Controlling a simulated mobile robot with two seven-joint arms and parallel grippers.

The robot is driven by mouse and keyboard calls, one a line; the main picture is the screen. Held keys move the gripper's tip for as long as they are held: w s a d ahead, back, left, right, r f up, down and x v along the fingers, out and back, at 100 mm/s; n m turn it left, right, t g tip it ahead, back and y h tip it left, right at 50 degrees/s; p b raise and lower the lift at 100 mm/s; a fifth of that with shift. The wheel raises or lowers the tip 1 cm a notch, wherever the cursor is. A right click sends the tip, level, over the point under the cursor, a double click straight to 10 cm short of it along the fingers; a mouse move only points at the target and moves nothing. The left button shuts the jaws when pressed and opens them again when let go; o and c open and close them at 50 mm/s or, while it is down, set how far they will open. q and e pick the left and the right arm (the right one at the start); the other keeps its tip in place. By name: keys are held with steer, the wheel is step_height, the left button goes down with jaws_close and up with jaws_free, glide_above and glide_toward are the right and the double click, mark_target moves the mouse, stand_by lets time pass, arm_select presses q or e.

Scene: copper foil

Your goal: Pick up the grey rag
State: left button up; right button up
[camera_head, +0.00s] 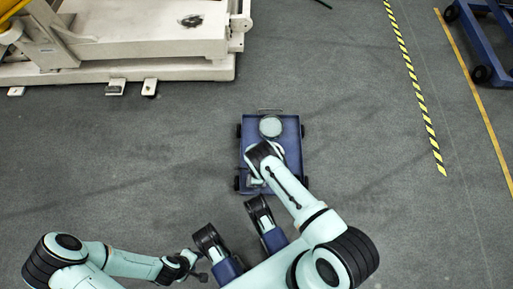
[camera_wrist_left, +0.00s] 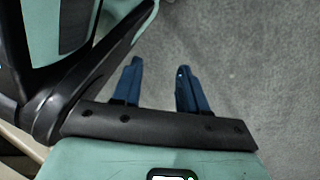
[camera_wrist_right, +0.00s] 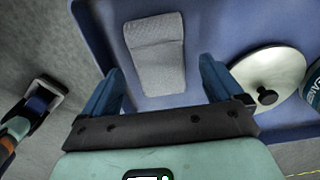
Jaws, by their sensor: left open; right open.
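The grey rag (camera_wrist_right: 152,45) shows in the right wrist view as a folded, roughly rectangular cloth. It lies flat on the blue cart top (camera_wrist_right: 212,25). My right gripper (camera_wrist_right: 160,82) is open, with its fingers either side of the rag's near end in the picture; nothing is between them that I can see gripped. In the head view my right arm covers much of the cart (camera_head: 249,130), and I cannot make out the rag there. My left gripper (camera_wrist_left: 157,68) is open and empty over the bare grey floor, away from the cart.
A pale round lid (camera_wrist_right: 252,68) with a black knob lies on the cart right of the rag, beside a dark lettered container (camera_wrist_right: 313,85). A round pale dish-like thing (camera_head: 270,127) shows at the cart's far end. A large cream machine (camera_head: 150,65) stands upper left.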

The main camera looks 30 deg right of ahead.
steer(key=shift+w+a+f+b, duration=0.1)
steer(key=shift+f+b, duration=0.3)
steer(key=shift+f, duration=0.9)
steer(key=c, duration=1)
arm_select(q)
steer(key=shift+s+a+f+g, duration=0.1)
steer(key=shift+s+f+g, duration=0.1)
steer(key=shift+s+f, duration=0.3)
steer(key=shift+s+f+g, duration=0.15)
steer(key=shift+s+g, duration=0.05)
steer(key=shift+s, duration=0.5)
arm_select(e)
steer(key=shift+c, duration=0.2)
arm_select(q)
steer(key=w+d+r+t+p, duration=0.2)
steer(key=w+r+t+p, duration=0.1)
steer(key=w+r+p, duration=0.4)
steer(key=shift+w+d+r+m+t, duration=0.3)
steer(key=shift+w+r+m, duration=0.1)
steer(key=shift+w+r, duration=0.95)
arm_select(e)
steer(key=shift+r, duration=10.05)
arm_select(q)
steer(key=shift+s+r, duration=0.15)
